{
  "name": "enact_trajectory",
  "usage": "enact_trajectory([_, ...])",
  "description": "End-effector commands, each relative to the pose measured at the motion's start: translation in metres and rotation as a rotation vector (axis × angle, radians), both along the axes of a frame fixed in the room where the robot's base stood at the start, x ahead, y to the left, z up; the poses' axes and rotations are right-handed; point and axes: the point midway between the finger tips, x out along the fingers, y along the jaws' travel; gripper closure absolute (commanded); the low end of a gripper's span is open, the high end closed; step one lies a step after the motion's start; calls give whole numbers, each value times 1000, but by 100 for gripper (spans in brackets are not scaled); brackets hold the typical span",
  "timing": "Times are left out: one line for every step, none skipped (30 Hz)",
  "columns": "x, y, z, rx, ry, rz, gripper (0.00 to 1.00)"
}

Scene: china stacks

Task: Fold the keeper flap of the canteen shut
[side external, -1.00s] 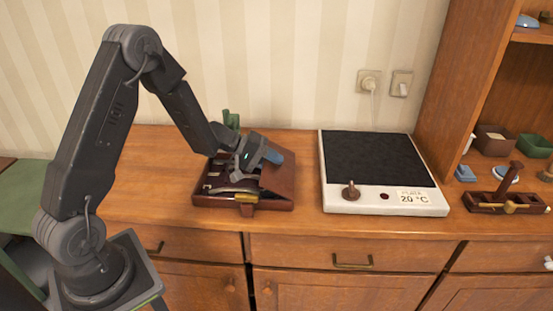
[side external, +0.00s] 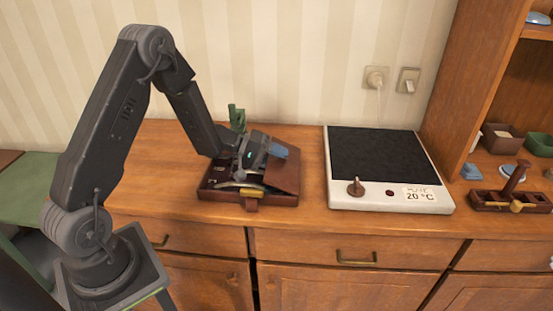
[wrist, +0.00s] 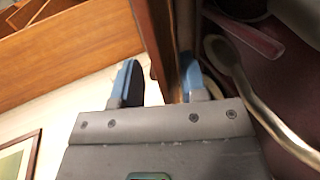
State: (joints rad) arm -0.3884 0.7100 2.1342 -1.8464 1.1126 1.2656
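The canteen is a low reddish-brown box (side external: 222,196) on the sideboard, with cutlery at its left and front. A brown panel (side external: 286,177) slopes over its right part; I cannot tell whether this is the keeper flap. A small brown tab (side external: 251,203) with a brass piece (side external: 251,192) is at the front edge. My gripper (side external: 277,151) is over the canteen, hiding part of its inside. In the wrist view, its blue fingertips (wrist: 158,82) stand apart, with a brown upright panel (wrist: 158,45) seen between them. The panel appears close to the right finger; contact is unclear.
A white hot plate (side external: 385,196) with a dark top stands right of the canteen. A green upright object (side external: 238,117) is behind the canteen. A brown rack (side external: 498,201) is at the far right. In the wrist view, a metal spoon (wrist: 228,65) lies close to the right finger.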

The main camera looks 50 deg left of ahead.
Motion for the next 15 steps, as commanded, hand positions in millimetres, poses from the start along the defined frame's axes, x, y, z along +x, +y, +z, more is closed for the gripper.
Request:
enact_trajectory([0,0,-1,0,1,1,56])
enact_trajectory([0,0,-1,0,2,2,56])
enact_trajectory([0,0,-1,0,2,2,56])
enact_trajectory([-1,1,-1,0,4,2,56])
enact_trajectory([-1,1,-1,0,4,2,56])
enact_trajectory([-1,1,-1,1,5,2,56])
enact_trajectory([-1,1,-1,1,4,3,56])
enact_trajectory([-1,1,-1,1,4,3,56])
enact_trajectory([-2,2,-1,1,5,3,56])
enact_trajectory([-3,4,0,2,4,4,56])
enact_trajectory([-5,5,1,2,4,4,56])
enact_trajectory([-7,9,2,1,4,6,56])
enact_trajectory([-10,12,4,2,5,7,56])
enact_trajectory([-13,15,5,2,5,7,56])
enact_trajectory([-18,20,8,3,4,9,56])
